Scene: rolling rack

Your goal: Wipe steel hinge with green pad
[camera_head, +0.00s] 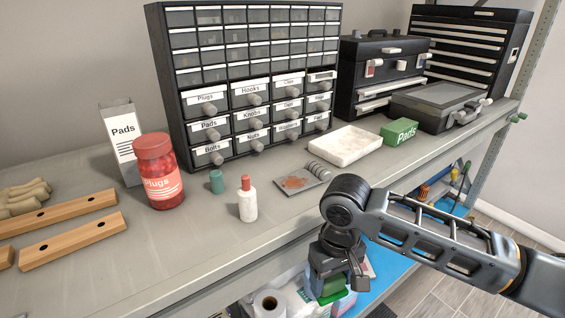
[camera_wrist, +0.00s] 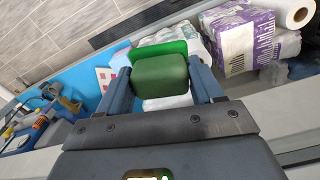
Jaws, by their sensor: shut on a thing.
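The steel hinge (camera_head: 296,182) lies flat on the bench top near its front edge in the head view. It has a reddish-brown stain on its leaf and round knuckles at its right end. My gripper (camera_head: 335,278) hangs in front of the bench edge, to the lower right of the hinge and apart from it. It is shut on the green pad (camera_head: 331,288), which also shows between both fingers in the wrist view (camera_wrist: 160,84). A thin brighter green face shows at the pad's far side. The hinge is not in the wrist view.
A white bottle with a red cap (camera_head: 247,200) and a small green cylinder (camera_head: 216,182) stand left of the hinge. The drawer cabinet (camera_head: 250,85) stands at the back. A lower shelf holds paper goods (camera_wrist: 237,40).

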